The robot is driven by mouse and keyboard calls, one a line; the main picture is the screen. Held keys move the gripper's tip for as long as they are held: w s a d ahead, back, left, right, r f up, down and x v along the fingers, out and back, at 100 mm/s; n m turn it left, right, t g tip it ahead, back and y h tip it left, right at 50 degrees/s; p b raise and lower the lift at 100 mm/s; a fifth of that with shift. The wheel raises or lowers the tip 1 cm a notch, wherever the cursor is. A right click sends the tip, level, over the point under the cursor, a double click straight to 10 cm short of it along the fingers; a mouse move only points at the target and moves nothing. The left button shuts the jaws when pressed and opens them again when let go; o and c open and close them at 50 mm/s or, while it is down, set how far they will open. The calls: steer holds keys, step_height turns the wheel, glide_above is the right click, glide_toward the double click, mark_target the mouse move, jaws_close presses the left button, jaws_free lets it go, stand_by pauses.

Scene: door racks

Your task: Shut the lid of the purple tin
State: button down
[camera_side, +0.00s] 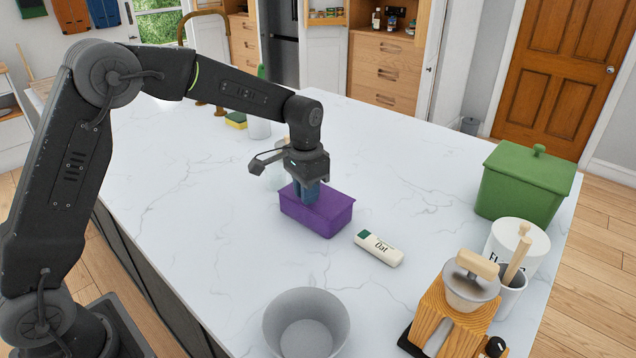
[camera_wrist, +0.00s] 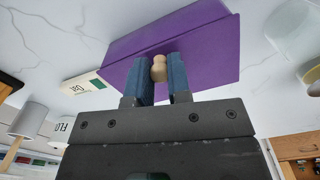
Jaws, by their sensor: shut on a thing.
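The purple tin (camera_side: 312,220) stands on the white marble counter, near its middle. It also shows in the wrist view (camera_wrist: 215,65) as a broad purple surface across the top. My gripper (camera_side: 306,198) points down over the tin, with its blue fingers at the top of it. In the wrist view my gripper (camera_wrist: 160,72) is shut on a small pale wooden knob (camera_wrist: 158,67), which sits between the two fingers against the purple surface. The fingers hide part of the tin's top, and I cannot tell whether its lid lies fully flat.
A white carton marked Oat (camera_side: 379,248) lies just right of the tin. A grey bowl (camera_side: 306,325) stands nearer the front. A green lidded box (camera_side: 522,185), a white canister (camera_side: 535,245) and a wooden stand (camera_side: 452,315) are at the right. The counter behind the tin is largely clear.

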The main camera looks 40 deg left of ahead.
steer(key=shift+s, duration=0.35)
steer(key=c, duration=1.1)
jaws_free()
steer(key=shift+o, duration=0.2)
step_height(320, 180, up, 14)
